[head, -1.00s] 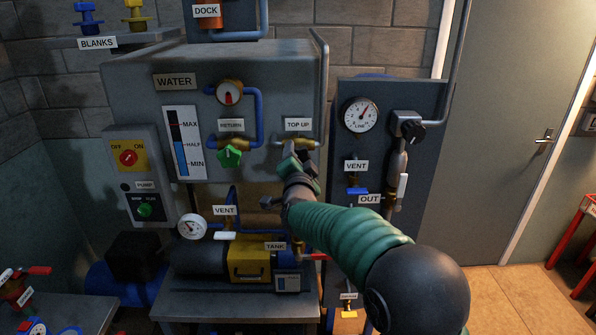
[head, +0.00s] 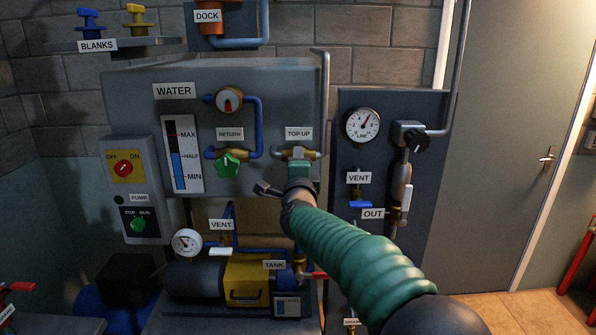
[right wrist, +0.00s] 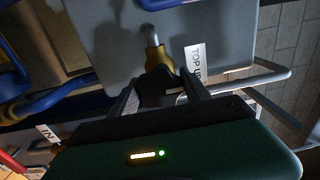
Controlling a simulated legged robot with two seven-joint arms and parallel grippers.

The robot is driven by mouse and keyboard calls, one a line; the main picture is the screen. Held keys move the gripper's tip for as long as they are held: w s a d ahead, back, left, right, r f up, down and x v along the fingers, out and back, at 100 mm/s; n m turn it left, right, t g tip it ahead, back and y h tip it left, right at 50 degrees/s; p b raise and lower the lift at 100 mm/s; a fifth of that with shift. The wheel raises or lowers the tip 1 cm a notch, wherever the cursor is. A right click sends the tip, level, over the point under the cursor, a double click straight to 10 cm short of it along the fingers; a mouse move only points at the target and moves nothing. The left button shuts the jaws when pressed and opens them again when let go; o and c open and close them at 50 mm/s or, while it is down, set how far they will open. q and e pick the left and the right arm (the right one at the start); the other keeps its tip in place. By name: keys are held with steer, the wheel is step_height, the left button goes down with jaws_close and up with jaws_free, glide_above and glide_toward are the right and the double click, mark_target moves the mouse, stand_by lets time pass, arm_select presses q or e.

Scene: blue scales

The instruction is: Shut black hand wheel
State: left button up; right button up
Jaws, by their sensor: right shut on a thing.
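A black hand wheel (right wrist: 157,78) sits on the brass TOP UP valve (right wrist: 154,57) at the lower edge of the grey water tank. In the right wrist view my right gripper (right wrist: 158,86) has its two fingers on either side of the dark wheel and is shut on it. In the head view my right gripper (head: 298,162) is right under the TOP UP label (head: 298,133) and hides the wheel there. The wheel's turn position cannot be told. My left gripper is not in view.
A green RETURN knob (head: 228,165) is left of my gripper. Another black knob (head: 417,140) is on the dark panel (head: 432,200) to the right, with a LINE gauge (head: 362,125) and blue VENT handle (head: 360,205). The yellow TANK unit (head: 247,275) stands below.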

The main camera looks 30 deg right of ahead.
steer(key=shift+a+f, duration=0.1)
steer(key=shift+f, duration=0.25)
steer(key=o, duration=1.2)
steer(key=shift+o, duration=0.9)
steer(key=shift+w+r, duration=0.1)
steer(key=shift+w, duration=0.05)
steer(key=shift+s+r, duration=0.1)
steer(key=shift+s, duration=0.25)
steer(key=v, duration=1.6)
steer(key=shift+b, duration=0.45)
